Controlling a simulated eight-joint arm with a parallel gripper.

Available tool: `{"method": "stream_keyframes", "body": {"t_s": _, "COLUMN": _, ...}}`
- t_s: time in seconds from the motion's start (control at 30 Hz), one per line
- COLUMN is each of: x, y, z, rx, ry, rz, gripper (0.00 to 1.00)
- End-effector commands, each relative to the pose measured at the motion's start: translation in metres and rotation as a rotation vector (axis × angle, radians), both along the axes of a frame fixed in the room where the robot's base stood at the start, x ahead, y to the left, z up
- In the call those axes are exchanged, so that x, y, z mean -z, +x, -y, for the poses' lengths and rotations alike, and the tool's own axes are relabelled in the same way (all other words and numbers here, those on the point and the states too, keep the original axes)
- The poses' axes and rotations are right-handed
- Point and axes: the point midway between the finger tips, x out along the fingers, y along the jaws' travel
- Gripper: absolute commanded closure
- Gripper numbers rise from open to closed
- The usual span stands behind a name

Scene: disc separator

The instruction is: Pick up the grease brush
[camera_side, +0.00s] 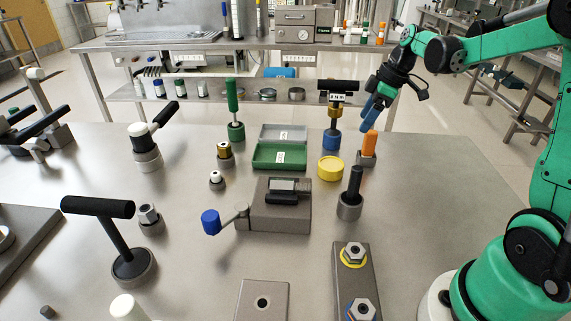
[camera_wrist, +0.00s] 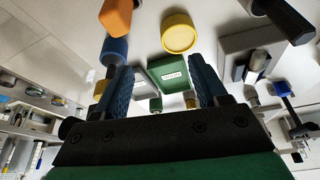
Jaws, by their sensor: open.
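No label marks the grease brush, and the bristles of the upright tools are hidden in their holders. An orange-handled tool (camera_side: 369,144) stands upright in a grey holder at the back right; its orange handle also shows at the top of the wrist view (camera_wrist: 117,16). A green-handled tool (camera_side: 233,97) and a black-handled tool (camera_side: 354,182) also stand upright in holders. My gripper (camera_side: 372,113) is above the table's back right, just above the orange handle in the side view. In the wrist view its blue fingers (camera_wrist: 163,75) are apart, with nothing held between them.
A yellow round tin (camera_side: 330,169) and a blue-based torque tool (camera_side: 332,130) stand left of the orange handle. A green open box (camera_side: 279,156) and a grey vise-like block (camera_side: 280,218) are mid-table. The table's right side (camera_side: 440,180) is clear.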

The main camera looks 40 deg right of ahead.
Motion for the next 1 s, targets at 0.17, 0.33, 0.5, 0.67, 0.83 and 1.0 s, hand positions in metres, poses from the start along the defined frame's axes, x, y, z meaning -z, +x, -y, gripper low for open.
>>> {"method": "stream_keyframes", "body": {"t_s": 0.17, "x": 0.021, "y": -0.001, "z": 0.041, "rx": -0.128, "ry": 0.034, "rz": 0.018, "gripper": 0.34}}
{"method": "stream_keyframes", "body": {"t_s": 0.33, "x": 0.031, "y": -0.002, "z": 0.051, "rx": -0.176, "ry": 0.045, "rz": 0.031, "gripper": 0.34}}
{"method": "stream_keyframes", "body": {"t_s": 0.5, "x": 0.051, "y": 0.004, "z": 0.046, "rx": -0.182, "ry": 0.044, "rz": 0.032, "gripper": 0.34}}
{"method": "stream_keyframes", "body": {"t_s": 0.67, "x": 0.071, "y": 0.010, "z": 0.040, "rx": -0.182, "ry": 0.043, "rz": 0.032, "gripper": 0.34}}
{"method": "stream_keyframes", "body": {"t_s": 0.83, "x": 0.080, "y": 0.012, "z": 0.037, "rx": -0.179, "ry": 0.042, "rz": 0.032, "gripper": 0.34}}
{"method": "stream_keyframes", "body": {"t_s": 1.0, "x": 0.080, "y": 0.012, "z": 0.037, "rx": -0.179, "ry": 0.042, "rz": 0.032, "gripper": 0.34}}
